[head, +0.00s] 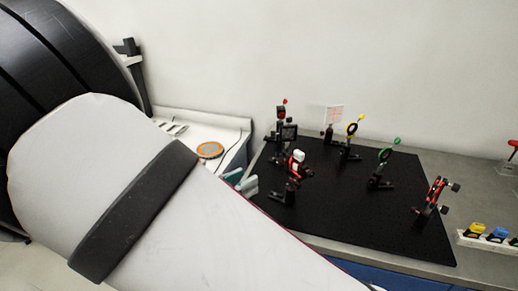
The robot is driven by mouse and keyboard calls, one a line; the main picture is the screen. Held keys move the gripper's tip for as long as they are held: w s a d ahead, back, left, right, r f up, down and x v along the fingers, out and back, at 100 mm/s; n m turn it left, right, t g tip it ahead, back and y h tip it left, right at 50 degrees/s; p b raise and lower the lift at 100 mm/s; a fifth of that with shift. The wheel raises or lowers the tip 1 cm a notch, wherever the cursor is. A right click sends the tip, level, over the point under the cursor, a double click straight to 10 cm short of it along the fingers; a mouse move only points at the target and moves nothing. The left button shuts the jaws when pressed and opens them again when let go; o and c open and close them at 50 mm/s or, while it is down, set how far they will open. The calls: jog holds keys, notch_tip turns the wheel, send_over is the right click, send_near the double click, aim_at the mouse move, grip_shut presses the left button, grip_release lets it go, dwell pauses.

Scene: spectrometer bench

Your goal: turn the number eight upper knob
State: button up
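A red-and-black optic mount (435,195) stands at the right side of the black breadboard, with a dark knob (455,187) at its upper right and another dark knob lower down. A second red mount (297,164) with a white part on top stands at the breadboard's left. No numbers can be read, so I cannot tell which knob is the number eight upper one. My white arm crosses the left and lower picture and runs out at the bottom edge. My gripper is not in view.
The black breadboard (340,215) lies on a grey bench. A holder with yellow and blue pieces (497,234) stands at right. The breadboard's middle is clear.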

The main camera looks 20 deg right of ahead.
aim_at(278, 163)
jog(key=p+x, duration=0.1)
jog(key=x, duration=0.9)
jog(key=shift+d, duration=0.35)
jog(key=shift+c, duration=0.4)
grip_shut()
